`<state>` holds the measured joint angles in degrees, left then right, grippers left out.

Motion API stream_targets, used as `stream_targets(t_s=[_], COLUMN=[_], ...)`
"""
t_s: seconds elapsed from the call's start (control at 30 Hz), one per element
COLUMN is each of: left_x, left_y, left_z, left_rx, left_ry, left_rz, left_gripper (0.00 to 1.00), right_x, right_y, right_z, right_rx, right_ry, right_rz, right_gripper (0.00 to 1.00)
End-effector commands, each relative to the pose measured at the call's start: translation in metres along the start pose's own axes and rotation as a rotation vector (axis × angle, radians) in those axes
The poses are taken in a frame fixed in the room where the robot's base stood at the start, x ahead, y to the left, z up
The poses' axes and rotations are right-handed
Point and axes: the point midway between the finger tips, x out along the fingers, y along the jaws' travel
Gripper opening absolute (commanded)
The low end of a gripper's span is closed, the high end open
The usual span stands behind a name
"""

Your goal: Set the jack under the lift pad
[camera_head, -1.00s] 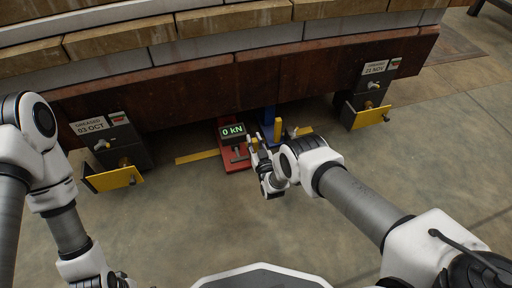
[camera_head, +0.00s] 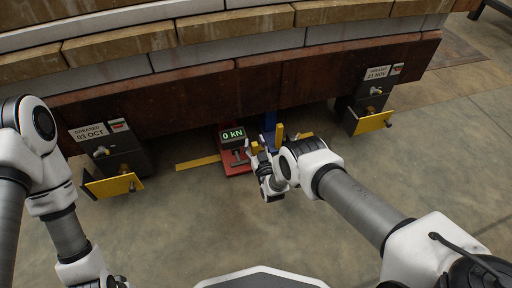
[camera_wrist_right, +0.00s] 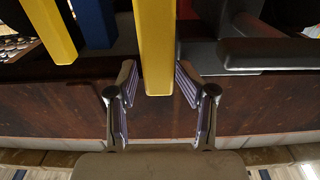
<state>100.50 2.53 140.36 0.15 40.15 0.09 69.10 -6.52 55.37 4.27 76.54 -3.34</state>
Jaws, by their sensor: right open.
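The red jack (camera_head: 234,166) sits on the floor at the front edge of the rusty beam, with a display reading 0 kN (camera_head: 233,134) on it. A yellow upright bar (camera_head: 279,133) stands just right of it, by a blue post (camera_head: 270,124). My right gripper (camera_head: 262,150) is at the jack's right side. In the right wrist view the yellow bar (camera_wrist_right: 155,45) reaches down between the open fingers (camera_wrist_right: 155,100), with gaps on both sides. The lift pad cannot be made out. My left arm is at the left edge; its gripper is not visible.
Black boxes with yellow flaps stand at left (camera_head: 113,185) and right (camera_head: 373,122). A yellow floor strip (camera_head: 198,162) lies left of the jack. The rusty beam (camera_head: 190,95) carries the stacked blocks above. The concrete floor in front is clear.

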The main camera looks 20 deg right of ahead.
Motion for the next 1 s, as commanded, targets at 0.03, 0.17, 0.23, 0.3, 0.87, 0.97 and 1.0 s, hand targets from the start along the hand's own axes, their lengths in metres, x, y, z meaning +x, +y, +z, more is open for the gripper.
stream_targets(t_s=[0.03,0.17,0.23,0.3,0.87,0.97,1.0], left_x=[0.0,0.0,0.0,0.0,0.0,0.0,0.0], left_y=[0.0,0.0,0.0,0.0,0.0,0.0,0.0], left_z=[0.0,0.0,0.0,0.0,0.0,0.0,0.0], left_rx=[0.0,0.0,0.0,0.0,0.0,0.0,0.0], left_ry=[0.0,0.0,0.0,0.0,0.0,0.0,0.0], left_rz=[0.0,0.0,0.0,0.0,0.0,0.0,0.0], left_gripper=[0.96,0.96,0.96,0.96,0.96,0.96,0.96], right_x=[-0.004,-0.025,-0.043,-0.062,-0.117,-0.117,-0.117], right_y=[0.0,0.0,0.0,0.0,-0.001,-0.001,0.0], right_z=[0.001,0.001,0.002,0.001,0.0,0.0,0.0], right_rx=[0.0,0.0,-0.001,-0.002,0.0,0.0,0.0], right_ry=[-0.003,-0.006,-0.007,-0.007,0.001,0.001,0.0], right_rz=[0.0,-0.001,-0.001,-0.001,-0.001,-0.001,-0.001], right_gripper=[0.5,0.5,0.5,0.5,0.5,0.5,0.5])
